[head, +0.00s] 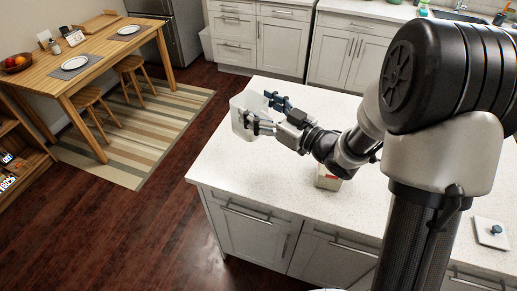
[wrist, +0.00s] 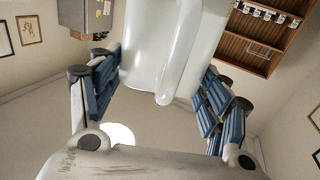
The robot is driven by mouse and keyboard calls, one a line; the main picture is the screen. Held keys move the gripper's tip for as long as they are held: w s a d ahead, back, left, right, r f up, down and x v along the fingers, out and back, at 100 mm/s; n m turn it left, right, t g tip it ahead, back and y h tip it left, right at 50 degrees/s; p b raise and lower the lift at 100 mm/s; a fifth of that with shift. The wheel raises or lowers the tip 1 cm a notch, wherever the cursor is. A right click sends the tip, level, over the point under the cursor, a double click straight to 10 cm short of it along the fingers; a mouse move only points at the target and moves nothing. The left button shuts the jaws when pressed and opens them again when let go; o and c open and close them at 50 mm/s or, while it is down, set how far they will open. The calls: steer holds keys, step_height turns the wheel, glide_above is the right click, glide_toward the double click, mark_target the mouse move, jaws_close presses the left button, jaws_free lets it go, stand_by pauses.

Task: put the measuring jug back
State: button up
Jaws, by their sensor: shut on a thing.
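The measuring jug (head: 239,119) is a pale, translucent vessel in my gripper near the far left corner of the island counter. My gripper (head: 264,115) is shut on it, with a finger on either side. In the wrist view the jug (wrist: 152,45) fills the upper middle, its handle pointing toward the camera between the blue-padded fingers (wrist: 160,92). Whether the jug's base touches the counter cannot be told from these views.
The island counter (head: 280,178) is mostly clear. A small box (head: 327,178) stands on it below my arm, and a white lidded item (head: 491,232) is at right. A dining table (head: 75,62) stands at left. Wooden shelves show in the wrist view (wrist: 262,32).

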step_height(320, 180, down, 14)
steer(key=b, duration=0.4)
steer(key=shift+f, duration=0.2)
steer(key=shift+w+f, duration=0.1)
steer(key=shift+f+b, duration=0.2)
steer(key=shift+b, duration=0.25)
steer(key=o, duration=2)
steer(key=shift+c, duration=0.2)
steer(key=shift+r, duration=0.1)
steer(key=p+v, duration=0.2)
steer(key=v, duration=0.5)
steer(key=shift+s+d, duration=0.2)
steer(key=shift+r, duration=0.1)
